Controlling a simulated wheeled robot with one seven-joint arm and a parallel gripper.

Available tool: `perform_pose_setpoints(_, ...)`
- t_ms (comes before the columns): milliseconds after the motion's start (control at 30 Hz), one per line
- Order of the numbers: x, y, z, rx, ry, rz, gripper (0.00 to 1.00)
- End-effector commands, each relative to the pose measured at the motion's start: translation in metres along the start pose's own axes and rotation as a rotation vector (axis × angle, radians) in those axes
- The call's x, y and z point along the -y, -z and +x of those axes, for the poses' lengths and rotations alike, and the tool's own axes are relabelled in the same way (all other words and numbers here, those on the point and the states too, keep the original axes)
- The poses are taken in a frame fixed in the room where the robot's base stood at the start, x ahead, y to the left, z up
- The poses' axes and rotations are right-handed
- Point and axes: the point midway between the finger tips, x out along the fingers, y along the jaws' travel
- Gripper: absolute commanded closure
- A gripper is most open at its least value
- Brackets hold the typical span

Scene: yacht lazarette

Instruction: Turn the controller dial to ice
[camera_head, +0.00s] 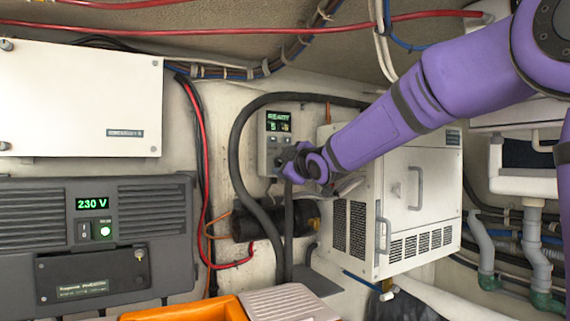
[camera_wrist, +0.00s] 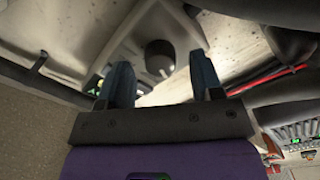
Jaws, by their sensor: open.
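The controller (camera_head: 273,127) is a small grey box on the back wall, with a lit green display reading "READY" and a smaller line under it. Its lower face is partly hidden by my gripper (camera_head: 287,163) in the head view. In the wrist view, a dark round dial (camera_wrist: 157,56) sits on a pale face. My gripper (camera_wrist: 161,62) is open, with one dark finger on each side of the dial in that picture. Gaps show between dial and fingers; I cannot tell whether the tips reach around it. The dial's pointer and markings are not readable.
A white vented cabinet (camera_head: 406,202) with handles stands close to the right, beneath my arm. A thick black hose (camera_head: 238,165) loops left of the controller. A dark 230 V unit (camera_head: 100,240) and white box (camera_head: 80,95) are at left. An orange bin (camera_head: 190,310) is below.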

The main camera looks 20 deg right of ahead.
Motion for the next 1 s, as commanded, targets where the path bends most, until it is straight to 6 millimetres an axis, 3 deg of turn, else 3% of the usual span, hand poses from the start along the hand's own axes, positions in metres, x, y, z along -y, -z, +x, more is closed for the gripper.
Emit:
perform_pose_setpoints(400,0.0002,0.0003,0.0091,-0.001,0.000,0.000,0.40)
perform_pose_setpoints(433,0.0002,0.0003,0.0090,-0.001,0.000,0.000,0.43)
perform_pose_setpoints(633,0.0002,0.0003,0.0089,0.000,0.000,0.000,0.88)
perform_pose_setpoints(1000,0.0004,0.0002,0.0088,0.000,0.000,0.046,0.90)
